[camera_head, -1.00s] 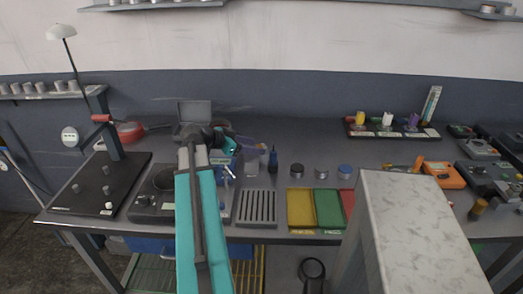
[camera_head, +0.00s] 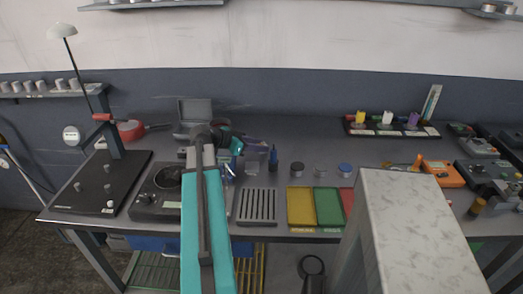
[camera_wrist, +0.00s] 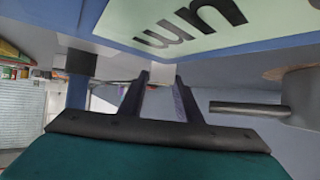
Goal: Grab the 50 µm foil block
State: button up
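In the wrist view a large blue body (camera_wrist: 90,18) with a pale label and dark letters, reading like an upside-down "µm", fills the top, very close to the camera. No number shows on it, so I cannot tell whether it is the 50 µm foil block. My gripper (camera_wrist: 161,78) shows two dark fingers standing apart, with nothing seen held between them. The blue body lies above the fingers in the picture; whether it touches them is unclear.
A dial device (camera_head: 146,208) stands left of my arm. A marbled pale block (camera_head: 400,210) rises in front at right.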

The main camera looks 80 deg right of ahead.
jog(key=c, duration=0.6)
jog(key=shift+o, duration=0.2)
jog(key=shift+r, duration=0.1)
notch_tip(320, 180, up, 10)
jog(key=b, duration=0.2)
dwell(0.6)
